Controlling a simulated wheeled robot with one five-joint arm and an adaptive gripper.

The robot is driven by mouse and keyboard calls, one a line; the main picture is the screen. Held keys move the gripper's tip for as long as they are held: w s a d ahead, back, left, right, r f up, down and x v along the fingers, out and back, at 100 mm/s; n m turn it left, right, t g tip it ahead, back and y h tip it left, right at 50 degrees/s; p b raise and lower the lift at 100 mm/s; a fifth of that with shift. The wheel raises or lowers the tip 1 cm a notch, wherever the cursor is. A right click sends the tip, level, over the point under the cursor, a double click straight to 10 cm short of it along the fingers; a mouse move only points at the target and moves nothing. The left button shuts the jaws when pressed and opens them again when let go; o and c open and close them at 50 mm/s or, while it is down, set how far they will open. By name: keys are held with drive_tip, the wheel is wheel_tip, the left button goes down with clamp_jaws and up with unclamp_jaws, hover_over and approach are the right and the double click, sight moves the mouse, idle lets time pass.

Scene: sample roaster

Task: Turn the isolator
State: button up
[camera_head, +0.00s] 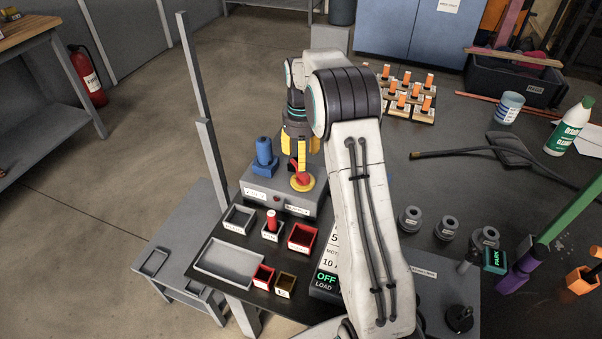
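The isolator (302,183) is a red rotary handle on a round yellow plate, on top of a grey box (262,197) with white labels. My gripper (301,154) points down directly above the red handle. Its yellow fingers look spread apart, with one fingertip overlapping the top of the handle in the picture. I cannot tell whether any finger touches the handle. The fingers and my arm hide part of the handle's far side and the box's right side.
A blue plug-like part (264,155) stands on the box's left. Small trays and bins, including a red bin (302,237), lie in front. A display (326,281) reads OFF LOAD, partly behind my arm. Orange-topped pieces (401,102) stand behind; grey weights (447,228) stand right.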

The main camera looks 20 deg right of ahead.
sight(302, 174)
drive_tip(key=shift+f+b, duration=0.35)
drive_tip(key=shift+f, duration=3.2)
clamp_jaws()
drive_tip(key=n, duration=0.3)
drive_tip(key=shift+s+n, duration=0.15)
drive_tip(key=shift+n, duration=0.15)
drive_tip(key=shift+d+n+p, duration=0.1)
drive_tip(key=shift+n+p, duration=0.2)
drive_tip(key=shift+n, duration=1.5)
drive_tip(key=shift+s, duration=0.1)
